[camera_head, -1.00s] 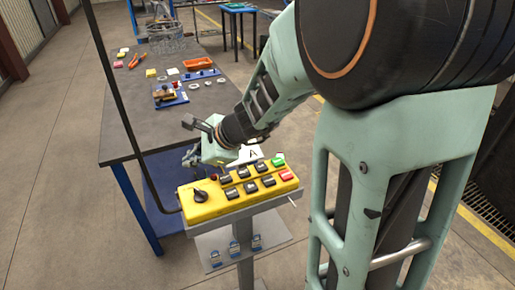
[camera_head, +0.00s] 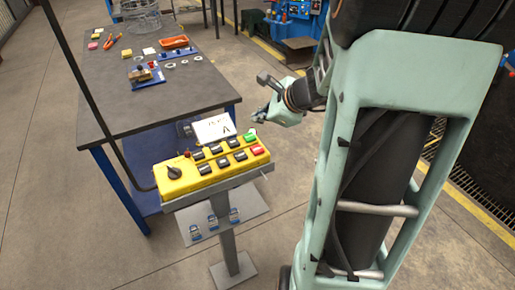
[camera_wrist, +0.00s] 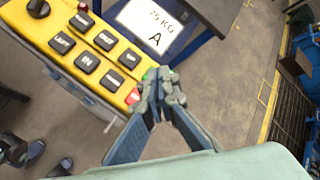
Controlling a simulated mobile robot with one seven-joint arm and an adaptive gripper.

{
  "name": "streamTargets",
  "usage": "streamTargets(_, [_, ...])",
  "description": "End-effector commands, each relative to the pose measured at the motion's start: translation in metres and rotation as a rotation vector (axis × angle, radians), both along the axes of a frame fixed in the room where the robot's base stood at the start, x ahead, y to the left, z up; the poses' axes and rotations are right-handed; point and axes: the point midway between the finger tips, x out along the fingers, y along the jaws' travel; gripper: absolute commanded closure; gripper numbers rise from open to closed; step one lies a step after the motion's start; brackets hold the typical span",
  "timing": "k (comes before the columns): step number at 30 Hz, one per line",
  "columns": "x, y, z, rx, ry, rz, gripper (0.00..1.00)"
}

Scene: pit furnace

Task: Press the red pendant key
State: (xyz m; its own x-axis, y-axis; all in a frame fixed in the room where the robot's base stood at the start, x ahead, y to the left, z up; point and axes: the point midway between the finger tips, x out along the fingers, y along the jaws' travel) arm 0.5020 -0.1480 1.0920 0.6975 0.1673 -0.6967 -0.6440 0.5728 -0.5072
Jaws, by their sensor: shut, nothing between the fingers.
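The yellow pendant box (camera_head: 185,186) sits on a grey stand, with several black keys in two rows. The red key (camera_head: 257,150) is at the right end of its front row, with the green key (camera_head: 250,136) just behind it. In the wrist view the red key (camera_wrist: 133,96) shows just left of my fingers and is fully or partly visible beside the green key (camera_wrist: 150,74), which the fingertips partly cover. My gripper (camera_head: 262,111) is shut and empty, behind and right of the box; its fingertips also show in the wrist view (camera_wrist: 163,82). I see no contact with the keys.
A white card marked A (camera_head: 213,128) stands behind the keys. A black knob (camera_head: 174,173) and a small red button (camera_head: 187,153) are at the box's left. A dark worktable (camera_head: 120,100) with tools and an orange tray (camera_head: 174,42) stands behind.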

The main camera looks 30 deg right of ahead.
Motion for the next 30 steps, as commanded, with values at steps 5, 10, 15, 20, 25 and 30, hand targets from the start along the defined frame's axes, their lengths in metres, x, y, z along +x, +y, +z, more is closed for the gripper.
streamTargets(5, [0.0, 0.0, -0.001, 0.0, 0.0, 0.0, 1.0])
streamTargets(10, [0.0, 0.0, -0.01, 0.0, 0.001, 0.001, 1.0])
streamTargets(15, [0.0, 0.0, -0.029, 0.0, 0.001, 0.001, 1.0])
streamTargets(20, [0.0, 0.0, -0.053, 0.001, 0.001, 0.0, 1.0])
streamTargets(25, [0.0, 0.001, -0.076, 0.0, 0.001, 0.001, 1.0])
streamTargets(30, [0.0, 0.0, -0.087, -0.001, 0.0, 0.001, 1.0])
